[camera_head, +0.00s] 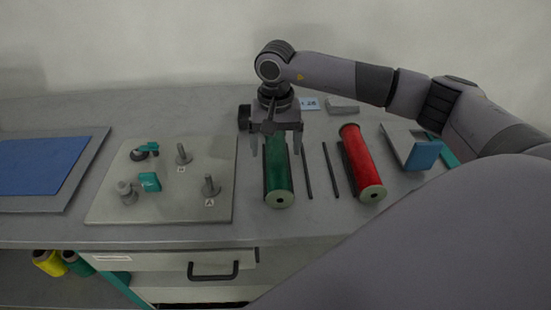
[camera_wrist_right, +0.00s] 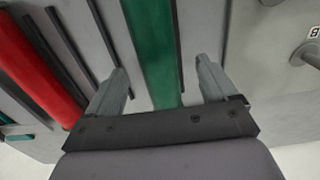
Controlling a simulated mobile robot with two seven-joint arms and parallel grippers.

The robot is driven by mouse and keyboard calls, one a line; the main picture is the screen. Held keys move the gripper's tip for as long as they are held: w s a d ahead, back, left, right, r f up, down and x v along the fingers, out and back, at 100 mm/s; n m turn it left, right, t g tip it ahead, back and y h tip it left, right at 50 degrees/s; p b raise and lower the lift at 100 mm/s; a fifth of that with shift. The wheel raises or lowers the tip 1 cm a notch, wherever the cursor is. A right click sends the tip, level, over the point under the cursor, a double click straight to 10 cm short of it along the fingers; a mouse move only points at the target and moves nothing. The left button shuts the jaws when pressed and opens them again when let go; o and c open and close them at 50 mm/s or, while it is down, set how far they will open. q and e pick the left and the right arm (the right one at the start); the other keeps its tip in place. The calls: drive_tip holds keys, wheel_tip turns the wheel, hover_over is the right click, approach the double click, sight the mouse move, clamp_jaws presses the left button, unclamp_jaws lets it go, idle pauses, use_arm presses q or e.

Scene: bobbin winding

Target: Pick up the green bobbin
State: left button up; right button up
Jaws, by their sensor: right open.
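The green bobbin (camera_head: 278,172) lies on the table, its length running from front to back, between dark rails. My right gripper (camera_head: 275,148) is above its far part, pointing down, with one finger on each side. In the right wrist view the green bobbin (camera_wrist_right: 155,50) runs between the two open fingers of the right gripper (camera_wrist_right: 165,85). There is a gap on each side of it, and the jaws hold nothing. I cannot tell exactly how high the fingertips are above the table. My left gripper is not in view.
A red bobbin (camera_head: 361,163) lies to the right, past dark rods (camera_head: 330,170). A plate (camera_head: 212,215) with grey pegs and teal parts is at left. A blue mat (camera_head: 45,166) is far left. A small blue-faced device (camera_head: 422,155) stands right. A drawer (camera_head: 160,262) is below.

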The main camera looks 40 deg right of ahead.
sight(277, 154)
drive_tip(key=shift+d+f, duration=0.2)
drive_tip(key=shift+f, duration=1.7)
drive_tip(key=shift+r, duration=0.1)
drive_tip(key=c, duration=1.3)
